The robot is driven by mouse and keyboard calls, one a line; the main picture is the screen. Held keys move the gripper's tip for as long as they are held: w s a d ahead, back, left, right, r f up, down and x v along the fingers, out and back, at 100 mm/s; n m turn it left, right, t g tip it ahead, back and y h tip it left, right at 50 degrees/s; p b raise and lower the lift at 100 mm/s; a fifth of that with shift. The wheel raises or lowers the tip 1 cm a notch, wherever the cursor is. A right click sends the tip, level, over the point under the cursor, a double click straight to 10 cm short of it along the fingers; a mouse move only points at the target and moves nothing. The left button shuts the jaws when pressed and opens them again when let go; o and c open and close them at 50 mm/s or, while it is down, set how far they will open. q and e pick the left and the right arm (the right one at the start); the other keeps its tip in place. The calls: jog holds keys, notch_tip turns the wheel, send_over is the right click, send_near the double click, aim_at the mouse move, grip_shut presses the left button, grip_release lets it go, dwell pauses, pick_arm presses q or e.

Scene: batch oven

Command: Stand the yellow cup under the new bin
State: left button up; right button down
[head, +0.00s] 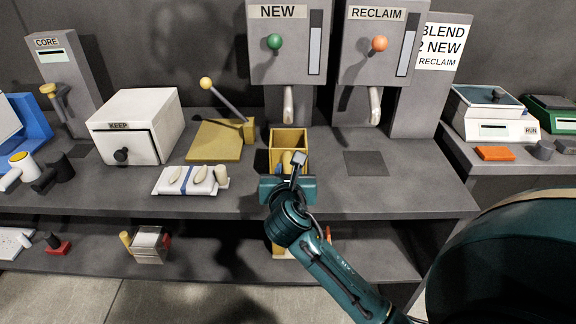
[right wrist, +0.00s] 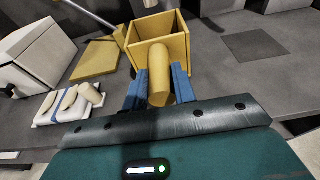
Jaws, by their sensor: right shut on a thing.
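The yellow cup (head: 289,138) is an open square box with a round handle, upright on or just above the bench, below the spout (head: 289,104) of the NEW bin (head: 289,42). My right gripper (head: 291,166) is shut on the handle, at the cup's near side. In the right wrist view the blue fingers (right wrist: 159,88) flank the round handle, and the cup (right wrist: 160,42) opens upward beyond them. I cannot tell whether its base touches the bench. The cup looks empty inside, though its floor is partly hidden. My left gripper is not in view.
The RECLAIM bin (head: 376,44) stands to the right, with a clear dark square (head: 366,163) below it. Left of the cup are a yellow plate with a lever (head: 215,142), a white tray with pale pieces (head: 188,181) and the KEEP box (head: 135,125).

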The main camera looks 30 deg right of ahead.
aim_at(288, 160)
jog(key=w+d, duration=0.2)
jog(key=w, duration=0.1)
jog(key=w+d, duration=0.1)
jog(key=w, duration=0.1)
jog(key=shift+f, duration=1.85)
jog(key=c, duration=1.1)
grip_release()
jog(key=shift+c, duration=0.2)
